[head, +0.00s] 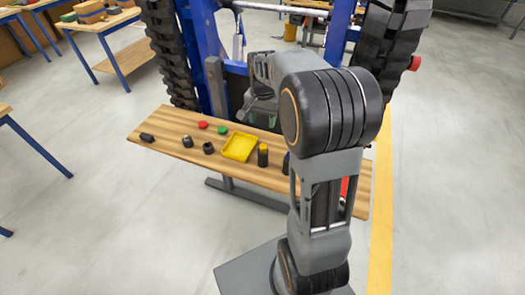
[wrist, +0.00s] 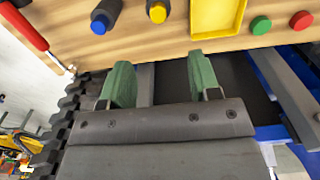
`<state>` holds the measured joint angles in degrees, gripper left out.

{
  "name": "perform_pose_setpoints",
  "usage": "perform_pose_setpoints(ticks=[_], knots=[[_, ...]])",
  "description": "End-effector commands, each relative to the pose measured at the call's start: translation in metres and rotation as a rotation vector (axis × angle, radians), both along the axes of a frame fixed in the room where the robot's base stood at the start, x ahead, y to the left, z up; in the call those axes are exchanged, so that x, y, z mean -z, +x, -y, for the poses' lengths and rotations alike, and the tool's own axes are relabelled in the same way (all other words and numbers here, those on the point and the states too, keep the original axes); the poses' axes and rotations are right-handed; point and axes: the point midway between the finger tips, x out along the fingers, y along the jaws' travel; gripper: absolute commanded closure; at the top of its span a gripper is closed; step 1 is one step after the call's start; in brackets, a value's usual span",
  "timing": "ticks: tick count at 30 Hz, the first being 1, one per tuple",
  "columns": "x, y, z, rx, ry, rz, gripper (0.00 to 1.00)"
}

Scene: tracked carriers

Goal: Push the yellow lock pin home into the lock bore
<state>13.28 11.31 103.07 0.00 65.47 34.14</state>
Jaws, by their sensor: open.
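A dark cylinder with a yellow end (head: 263,155) stands on the wooden bench; it also shows in the wrist view (wrist: 157,12). I cannot tell whether it is the lock pin, and no separate yellow pin is clear. I cannot make out the lock bore in either view. My gripper (wrist: 159,68) is open, with two green fingers apart and nothing between them. In the head view my gripper (head: 257,117) is beyond the bench, close to the blue frame of the tracked carrier, partly hidden by my arm.
The wooden bench (head: 160,150) holds a yellow tray (head: 240,147), a red disc (head: 203,125), a green disc (head: 222,130) and several dark parts. A blue-ended cylinder (wrist: 100,22) and red-handled tool (wrist: 24,26) lie nearby. Black tracks (head: 168,55) flank the blue frame (head: 207,50).

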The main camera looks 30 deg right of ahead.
Motion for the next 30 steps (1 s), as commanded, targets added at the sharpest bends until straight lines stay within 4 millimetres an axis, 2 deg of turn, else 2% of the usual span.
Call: perform_pose_setpoints(ticks=[3,9,13,20,30], knots=[[0.023,0.0,0.0,0.008,0.002,-0.008,0.43],[0.056,0.001,-0.001,0.004,0.001,-0.006,0.43],[0.069,0.001,-0.001,0.002,0.001,-0.005,0.43],[0.081,0.0,-0.001,0.001,0.002,-0.006,0.43],[0.122,-0.003,-0.001,0.0,0.001,-0.005,0.43]])
